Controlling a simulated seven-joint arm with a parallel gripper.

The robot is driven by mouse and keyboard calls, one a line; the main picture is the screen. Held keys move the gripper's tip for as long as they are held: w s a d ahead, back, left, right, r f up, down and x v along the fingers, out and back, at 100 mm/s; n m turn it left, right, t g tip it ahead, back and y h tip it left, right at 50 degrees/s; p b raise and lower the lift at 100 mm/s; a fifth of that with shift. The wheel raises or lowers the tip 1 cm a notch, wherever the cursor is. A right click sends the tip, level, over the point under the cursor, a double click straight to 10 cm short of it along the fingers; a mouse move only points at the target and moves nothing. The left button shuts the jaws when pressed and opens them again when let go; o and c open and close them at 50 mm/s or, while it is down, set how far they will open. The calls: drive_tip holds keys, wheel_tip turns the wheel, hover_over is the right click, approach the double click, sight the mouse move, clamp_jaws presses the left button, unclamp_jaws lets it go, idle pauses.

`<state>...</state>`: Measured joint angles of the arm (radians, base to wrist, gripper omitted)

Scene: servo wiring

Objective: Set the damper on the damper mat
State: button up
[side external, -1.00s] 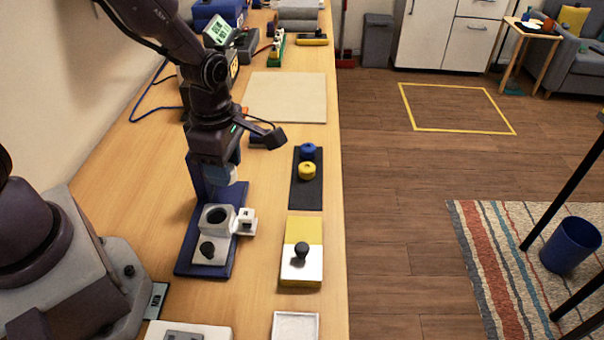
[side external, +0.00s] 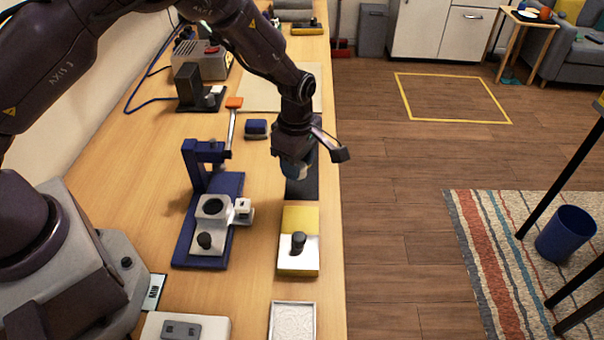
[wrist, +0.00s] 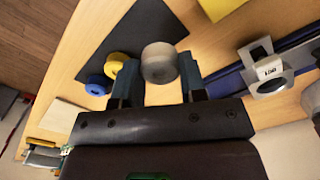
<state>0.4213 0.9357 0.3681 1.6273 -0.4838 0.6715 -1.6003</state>
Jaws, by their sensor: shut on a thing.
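My gripper (side external: 296,172) is over the dark damper mat (side external: 306,187), which it partly covers in the side view. In the wrist view my gripper (wrist: 157,76) is shut on a round grey damper (wrist: 159,60), with one finger on each side. The dark mat (wrist: 152,28) lies behind and below the damper. A yellow round piece (wrist: 116,66) and a blue one (wrist: 97,86) sit on the mat, left of the damper. Both are hidden behind my gripper in the side view. I cannot tell whether the damper touches the mat.
A yellow and white block with a black knob (side external: 298,243) stands just nearer than the mat. A blue stand with a grey fixture (side external: 212,208) is to the left. A white square tray (side external: 292,322) lies at the front. The table's right edge is close to the mat.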

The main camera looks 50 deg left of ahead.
sight(302, 187)
drive_tip(key=shift+w+f, duration=0.45)
drive_tip(key=shift+f, duration=0.15)
drive_tip(key=shift+w+d+f, duration=0.1)
drive_tip(key=shift+f, duration=1.45)
drive_tip(key=o, duration=0.9)
drive_tip(key=shift+f, duration=0.1)
